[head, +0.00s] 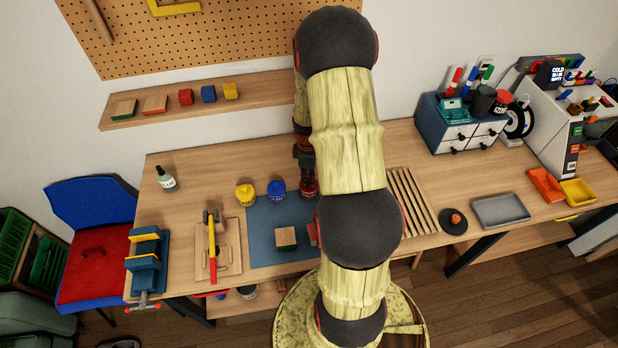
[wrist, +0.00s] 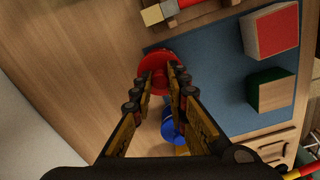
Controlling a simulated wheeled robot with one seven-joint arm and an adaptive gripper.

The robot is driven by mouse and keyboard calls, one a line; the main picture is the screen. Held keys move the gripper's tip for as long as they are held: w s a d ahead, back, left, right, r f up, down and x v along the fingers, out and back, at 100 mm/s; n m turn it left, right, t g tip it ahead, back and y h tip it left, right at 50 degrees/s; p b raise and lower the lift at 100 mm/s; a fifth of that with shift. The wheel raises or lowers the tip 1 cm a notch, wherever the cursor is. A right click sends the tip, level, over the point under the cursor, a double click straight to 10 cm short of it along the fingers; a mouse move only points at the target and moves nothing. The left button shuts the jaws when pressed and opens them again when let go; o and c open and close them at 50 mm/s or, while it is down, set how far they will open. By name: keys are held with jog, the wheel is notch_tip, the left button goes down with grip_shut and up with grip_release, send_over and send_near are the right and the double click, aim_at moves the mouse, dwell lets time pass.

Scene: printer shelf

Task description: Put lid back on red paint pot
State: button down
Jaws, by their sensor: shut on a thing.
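The red paint pot (head: 308,188) stands at the back edge of the blue mat, right of the blue paint pot (head: 277,189) and partly hidden by my arm. My gripper (head: 305,168) is directly above it, pointing down. In the wrist view, my gripper (wrist: 161,80) is shut on the red lid (wrist: 155,66), a round red shape at the fingertips. The lid and pot overlap from above, so I cannot tell whether they touch. The blue pot also shows in the wrist view (wrist: 171,127), close beside the fingers.
The yellow paint pot (head: 245,194) stands left of the blue one. A slatted rack (head: 411,202) is right of my arm. Bare wood lies behind the pots.

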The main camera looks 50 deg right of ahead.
dwell(0.8)
jog(key=c, duration=1.8)
grip_release()
jog(key=o, duration=0.4)
jog(key=shift+o, duration=1.1)
jog(key=shift+r+p, duration=2.4)
jog(key=shift+r, duration=1.1)
jog(key=c, duration=0.3)
